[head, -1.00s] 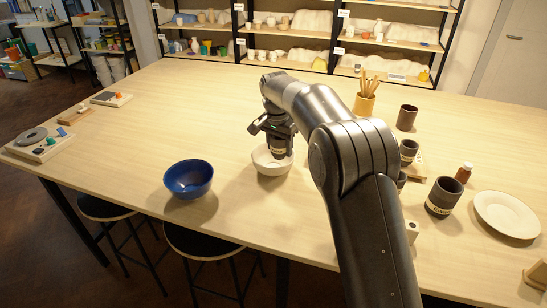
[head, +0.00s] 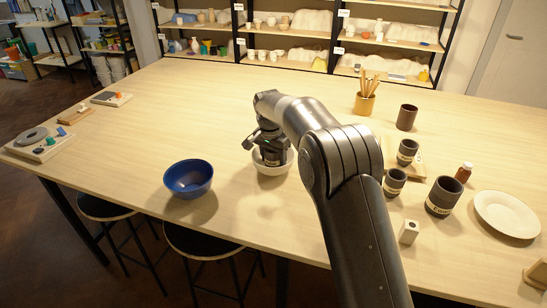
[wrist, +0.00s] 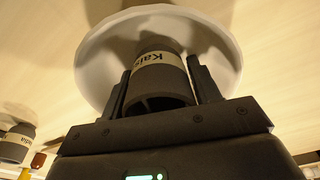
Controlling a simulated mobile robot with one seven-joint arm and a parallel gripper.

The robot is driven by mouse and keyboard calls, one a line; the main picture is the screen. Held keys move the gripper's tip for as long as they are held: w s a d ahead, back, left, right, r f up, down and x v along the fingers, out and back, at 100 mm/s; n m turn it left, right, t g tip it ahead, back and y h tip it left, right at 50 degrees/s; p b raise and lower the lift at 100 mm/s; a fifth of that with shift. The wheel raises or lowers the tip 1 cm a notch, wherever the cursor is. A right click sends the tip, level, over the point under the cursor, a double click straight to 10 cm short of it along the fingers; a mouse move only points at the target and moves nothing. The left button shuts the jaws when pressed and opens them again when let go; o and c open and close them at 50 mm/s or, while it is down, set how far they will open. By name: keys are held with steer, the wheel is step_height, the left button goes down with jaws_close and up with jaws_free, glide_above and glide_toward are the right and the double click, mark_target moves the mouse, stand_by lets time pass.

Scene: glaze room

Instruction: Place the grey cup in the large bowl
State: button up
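A dark grey cup with a cream name label (wrist: 160,75) is between my gripper's fingers (wrist: 163,85), which press close on both its sides. In the head view, my gripper (head: 272,150) is over the white bowl (head: 272,170), with the cup low at or inside the bowl's rim. The wrist view shows the white bowl (wrist: 95,60) behind and around the cup. Whether the cup touches the bowl's floor is hidden. A blue bowl (head: 188,180) stands empty to the left; which bowl is the larger I cannot tell.
To the right stand dark cups (head: 394,182), a larger labelled dark cup (head: 443,198), a brown cup (head: 406,117), a small bottle (head: 464,172), a white plate (head: 507,213) and a pale block (head: 408,232). The table's left middle is clear.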

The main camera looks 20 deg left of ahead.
steer(key=r, duration=0.4)
steer(key=s+r, duration=0.1)
steer(key=r, duration=0.7)
steer(key=shift+s+a+r, duration=0.15)
steer(key=shift+s+a, duration=0.05)
steer(key=s+d+r+t, duration=0.1)
steer(key=s+d+r, duration=0.3)
steer(key=d, duration=0.4)
steer(key=s+d+r+n+y, duration=0.1)
steer(key=s+d+r, duration=0.3)
steer(key=d, duration=0.5)
steer(key=s+d+r+t, duration=0.1)
steer(key=s+d+r, duration=0.3)
steer(key=d, duration=0.4)
steer(key=s+d+f, duration=0.3)
steer(key=s+d, duration=0.2)
steer(key=s, duration=0.3)
steer(key=s+d+f+n+t, duration=0.1)
steer(key=s+d+f, duration=0.2)
steer(key=s+d, duration=0.2)
steer(key=s+d+f+n+t, duration=0.1)
steer(key=s+d+f, duration=0.2)
steer(key=s, duration=0.7)
steer(key=shift+s+d+f+h, duration=0.1)
steer(key=shift+s+d+h, duration=0.1)
steer(key=shift+d, duration=0.25)
steer(key=shift+s+d+f+h, duration=0.1)
steer(key=shift+s+d, duration=0.1)
steer(key=shift+d, duration=0.25)
